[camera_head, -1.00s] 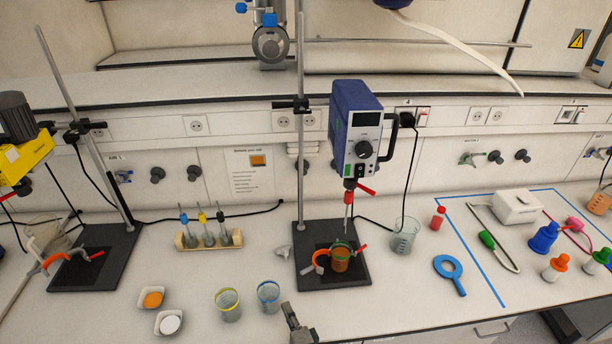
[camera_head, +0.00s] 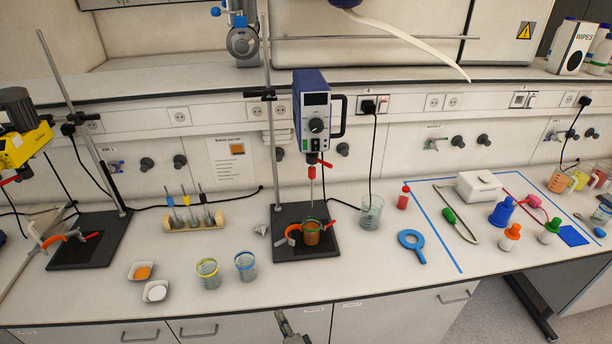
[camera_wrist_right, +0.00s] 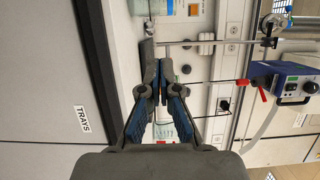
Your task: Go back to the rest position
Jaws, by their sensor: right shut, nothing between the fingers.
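My right gripper (camera_head: 291,322) is at the bottom edge of the head view, in front of the bench front and below the benchtop (camera_head: 380,270). It is apart from everything on the bench. In the right wrist view its two dark fingers (camera_wrist_right: 158,82) with blue pads meet at the tips, shut and empty. My left gripper is in neither current view. Under the blue stirrer (camera_head: 315,115), a beaker of brown-orange liquid (camera_head: 312,234) stands on the dark stand base (camera_head: 290,245), with an orange clamp beside it.
Two empty beakers, one yellow-rimmed (camera_head: 208,272) and one blue-rimmed (camera_head: 245,265), stand near the front edge. Two white dishes (camera_head: 155,291) lie left of them. Cabinet doors and drawers are below, with open floor at the lower right.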

